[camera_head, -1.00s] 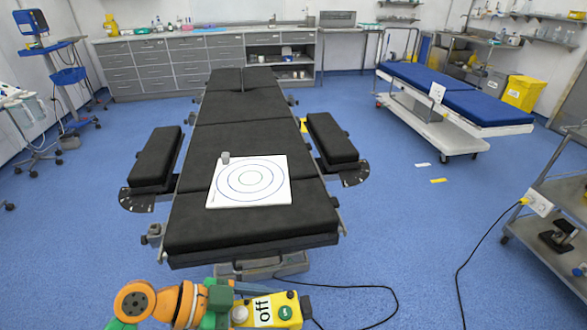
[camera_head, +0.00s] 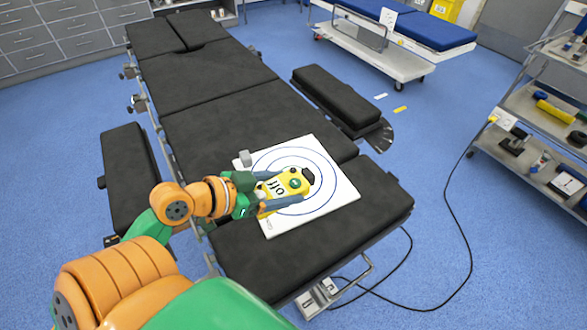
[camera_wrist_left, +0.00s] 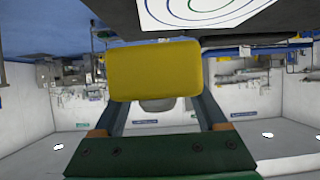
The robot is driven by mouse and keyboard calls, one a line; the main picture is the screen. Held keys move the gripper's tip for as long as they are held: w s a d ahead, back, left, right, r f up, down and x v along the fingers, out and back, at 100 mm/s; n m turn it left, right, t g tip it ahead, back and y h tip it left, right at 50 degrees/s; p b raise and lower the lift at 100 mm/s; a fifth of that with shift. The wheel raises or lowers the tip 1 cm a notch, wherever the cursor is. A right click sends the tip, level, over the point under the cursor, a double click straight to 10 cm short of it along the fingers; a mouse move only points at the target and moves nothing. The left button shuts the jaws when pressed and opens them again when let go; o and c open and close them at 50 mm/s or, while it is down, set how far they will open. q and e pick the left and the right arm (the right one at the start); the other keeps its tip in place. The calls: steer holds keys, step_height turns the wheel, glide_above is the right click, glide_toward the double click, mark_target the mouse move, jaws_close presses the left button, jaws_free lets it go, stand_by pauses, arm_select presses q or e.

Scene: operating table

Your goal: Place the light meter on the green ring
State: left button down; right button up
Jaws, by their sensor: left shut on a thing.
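The light meter (camera_head: 278,188) is yellow with a black "off" label and a green mark. My left gripper (camera_head: 285,190) is shut on it, with one finger along each side. The left wrist view shows the meter as a yellow block (camera_wrist_left: 153,70) between the fingers. The left wrist view shows part of a green ring (camera_wrist_left: 207,11) inside the blue one, and the meter seems apart from the board. My right gripper is not in view.
The board lies on a black padded operating table (camera_head: 200,80). A small grey block (camera_head: 244,158) sits at the board's far left corner. Padded side rests (camera_head: 335,97) flank the table. A shelf trolley (camera_head: 535,120) stands at the right, with a black cable on the floor.

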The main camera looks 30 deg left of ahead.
arm_select(q)
steer(key=w+f+b, duration=0.2)
steer(key=w+b, duration=0.1)
steer(key=w+a+f+b, duration=0.1)
steer(key=w+f+b, duration=0.4)
steer(key=w+b, duration=0.1)
steer(key=b, duration=0.1)
steer(key=shift+w+a+f, duration=0.15)
steer(key=shift+a+f, duration=0.2)
steer(key=shift+f, duration=0.05)
steer(key=f, duration=0.3)
steer(key=shift+w, duration=0.2)
steer(key=shift+f, duration=0.15)
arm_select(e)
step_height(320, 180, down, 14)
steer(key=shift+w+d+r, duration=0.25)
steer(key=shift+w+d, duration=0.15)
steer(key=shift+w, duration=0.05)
arm_select(q)
steer(key=shift+f, duration=0.1)
jaws_free()
steer(key=shift+s, duration=0.1)
